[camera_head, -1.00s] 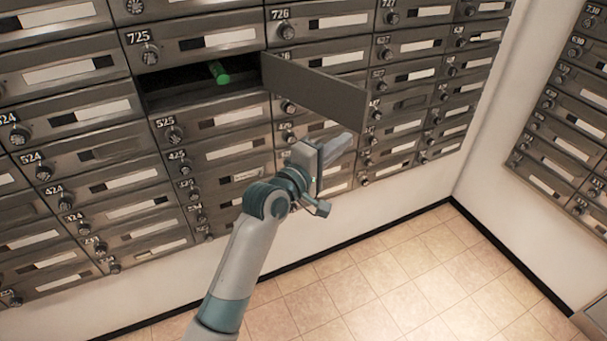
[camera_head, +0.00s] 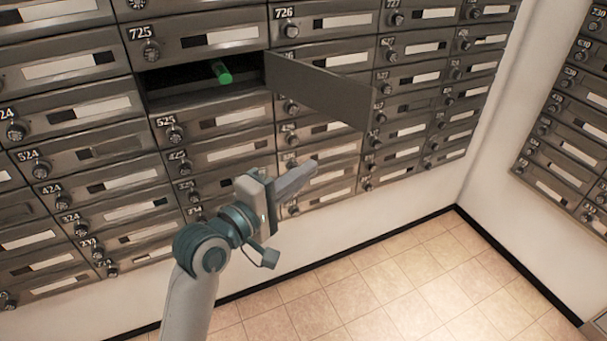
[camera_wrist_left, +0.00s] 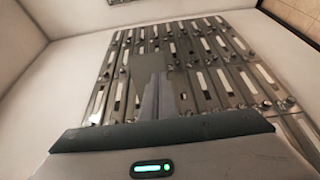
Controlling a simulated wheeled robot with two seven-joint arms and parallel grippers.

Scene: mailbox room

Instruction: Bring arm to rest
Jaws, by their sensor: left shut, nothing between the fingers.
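My left gripper (camera_head: 299,176) is shut and empty in the head view. It is in front of the mailbox wall, below the open mailbox door (camera_head: 318,90), and apart from it. Its closed fingers also show in the left wrist view (camera_wrist_left: 158,97), pointing toward rows of mailboxes. My left arm (camera_head: 190,295) comes up from the bottom of the head view. My right gripper is in neither view.
One mailbox (camera_head: 160,100) below number 725 stands open, with a green cylinder (camera_head: 222,73) lying inside. Its door sticks out to the right. Another mailbox bank (camera_head: 572,120) is on the right wall. The tiled floor (camera_head: 370,290) is clear.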

